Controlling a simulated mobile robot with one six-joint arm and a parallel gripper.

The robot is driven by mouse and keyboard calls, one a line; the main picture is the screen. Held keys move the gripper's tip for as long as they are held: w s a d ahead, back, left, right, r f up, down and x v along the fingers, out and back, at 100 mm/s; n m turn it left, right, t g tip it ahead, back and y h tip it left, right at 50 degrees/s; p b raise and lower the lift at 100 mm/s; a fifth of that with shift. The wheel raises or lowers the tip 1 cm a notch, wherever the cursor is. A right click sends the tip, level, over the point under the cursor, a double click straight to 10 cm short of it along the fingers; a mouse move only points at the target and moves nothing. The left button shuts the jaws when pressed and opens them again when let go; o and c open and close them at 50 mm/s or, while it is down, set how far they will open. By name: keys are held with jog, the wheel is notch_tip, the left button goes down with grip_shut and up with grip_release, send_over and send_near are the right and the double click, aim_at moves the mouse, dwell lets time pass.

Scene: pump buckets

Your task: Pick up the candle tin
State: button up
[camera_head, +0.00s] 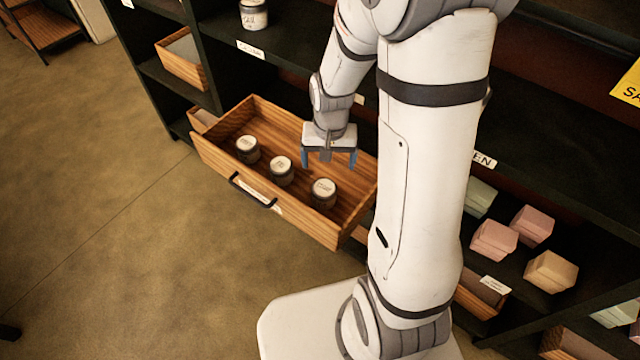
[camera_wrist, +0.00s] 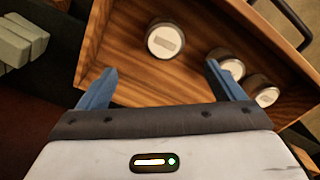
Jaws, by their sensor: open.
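Three small dark tins with pale lids stand in a row in an open wooden drawer (camera_head: 300,225). In the head view they are a left tin (camera_head: 247,149), a middle tin (camera_head: 282,171) and a right tin (camera_head: 323,193). I cannot tell from their labels which is the candle tin. My gripper (camera_head: 329,160) is open and empty above the drawer, behind the row. In the wrist view my gripper (camera_wrist: 160,85) has its blue fingers apart. One tin (camera_wrist: 165,41) lies ahead between their lines, and two others (camera_wrist: 226,62) (camera_wrist: 262,91) are to the right.
The drawer's wooden walls surround the tins, with a dark handle (camera_head: 252,191) on its front. Dark shelving (camera_head: 280,60) stands behind, holding another pale-lidded jar (camera_head: 254,14). Pink and tan blocks (camera_head: 494,239) sit on a shelf at right. The floor (camera_head: 90,220) at left is clear.

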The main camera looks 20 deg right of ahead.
jog(key=b, duration=0.2)
send_over(324, 188)
jog(key=shift+m, duration=0.3)
jog(key=f, duration=0.7)
jog(key=shift+d+f, duration=0.35)
jog(key=shift+d, duration=0.05)
jog(key=f, duration=0.2)
jog(key=f+b, duration=0.1)
jog(key=f, duration=0.2)
jog(key=f+b, duration=0.1)
jog(key=f, duration=0.1)
jog(key=shift+a+f, duration=0.25)
jog(key=shift+a, duration=0.15)
jog(key=shift+c, duration=0.2)
jog(key=c, duration=1.1)
jog(key=shift+r, duration=0.1)
